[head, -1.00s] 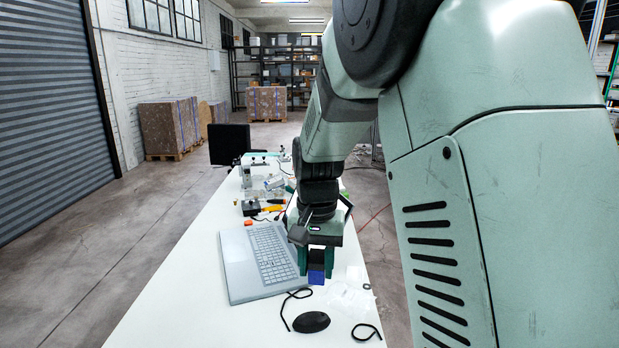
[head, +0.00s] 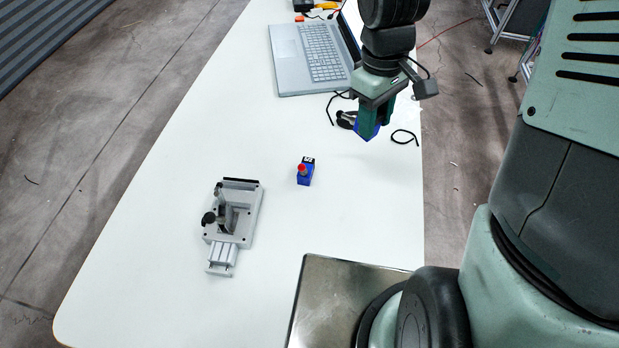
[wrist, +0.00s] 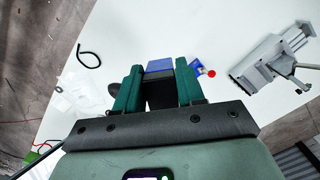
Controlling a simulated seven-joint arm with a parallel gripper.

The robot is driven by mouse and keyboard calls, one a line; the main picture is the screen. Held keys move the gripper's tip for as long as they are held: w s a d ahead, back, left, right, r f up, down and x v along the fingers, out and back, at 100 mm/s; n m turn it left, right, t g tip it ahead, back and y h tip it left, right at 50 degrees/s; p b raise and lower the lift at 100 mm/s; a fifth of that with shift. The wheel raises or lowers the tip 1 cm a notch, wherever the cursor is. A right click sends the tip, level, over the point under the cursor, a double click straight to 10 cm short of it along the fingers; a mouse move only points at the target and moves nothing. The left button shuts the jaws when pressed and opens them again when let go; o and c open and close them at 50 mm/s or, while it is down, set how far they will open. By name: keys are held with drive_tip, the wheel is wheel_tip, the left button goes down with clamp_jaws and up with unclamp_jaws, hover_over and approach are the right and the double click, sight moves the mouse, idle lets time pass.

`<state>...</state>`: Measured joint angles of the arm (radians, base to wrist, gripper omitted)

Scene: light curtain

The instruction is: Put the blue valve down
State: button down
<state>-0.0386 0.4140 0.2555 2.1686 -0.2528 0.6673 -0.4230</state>
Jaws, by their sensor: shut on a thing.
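My gripper (head: 370,117) is shut on the blue valve (head: 366,133) and holds it over the table near its right edge, by the black cables. Only the valve's lower end shows below the fingers in the head view. In the wrist view the blue valve (wrist: 160,65) sits between the two green fingers. Whether it touches the table is hard to tell, but it looks raised. A second blue block with a red knob and a black-and-white label (head: 305,174) stands upright on the white table (head: 150,240), nearer and to the left.
A grey clamp fixture (head: 232,215) stands on the left of the table. A metal plate (head: 325,300) lies at the near right. An open laptop (head: 310,60) is behind, beside my gripper. A loose black cable (head: 404,138) lies to the right. The table's middle is mostly clear.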

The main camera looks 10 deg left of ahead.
drive_tip(key=s+a+f+n+h, duration=0.1)
drive_tip(key=s+a+f+n, duration=0.6)
drive_tip(key=s+n, duration=0.1)
drive_tip(key=shift+t, duration=0.4)
drive_tip(key=shift+f, duration=5.15)
drive_tip(key=shift+f, duration=0.1)
drive_tip(key=shift+f, duration=0.5)
drive_tip(key=c, duration=0.7)
unclamp_jaws()
drive_tip(key=r, duration=0.4)
drive_tip(key=a+r, duration=0.1)
drive_tip(key=r, duration=0.3)
drive_tip(key=a+r, duration=0.1)
drive_tip(key=r, duration=0.4)
drive_tip(key=shift+s, duration=0.1)
